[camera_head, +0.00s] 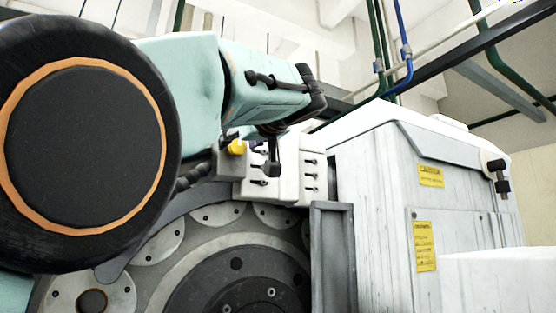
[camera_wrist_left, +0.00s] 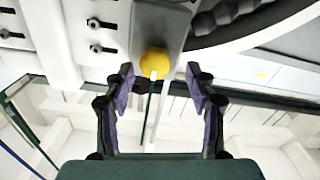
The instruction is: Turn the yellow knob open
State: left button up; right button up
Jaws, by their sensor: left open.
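My left gripper (camera_wrist_left: 160,76) is open, with one fingertip on each side of the knob's lower part as seen there. I cannot tell whether the fingers touch it. In the head view the left gripper (camera_head: 270,150) shows as dark fingers just right of the knob. My right gripper is not in view.
The large round grinder disc (camera_head: 240,280) lies below. A white cabinet (camera_head: 380,200) with yellow labels stands at the right. Pipes and beams run overhead.

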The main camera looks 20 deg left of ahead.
pick_arm(q)
jog(key=shift+w+a+f, duration=0.15)
jog(key=shift+w+a, duration=0.2)
jog(key=shift+w+a+f, duration=0.1)
jog(key=shift+w+a, duration=0.05)
jog(key=shift+w, duration=0.35)
jog(key=shift+s+d, duration=0.25)
jog(key=shift+d, duration=0.35)
jog(key=shift+s+d+r, duration=0.1)
jog(key=shift+s+r, duration=0.15)
jog(key=shift+c, duration=0.4)
jog(key=shift+s, duration=0.1)
jog(key=shift+c, duration=0.7)
jog(key=shift+w+a+f, duration=0.15)
jog(key=shift+w+a, duration=0.1)
jog(key=shift+a, duration=0.2)
jog(key=c, duration=0.3)
jog(key=shift+w+d, duration=0.15)
jog(key=shift+d, duration=0.05)
jog(key=c, duration=0.6)
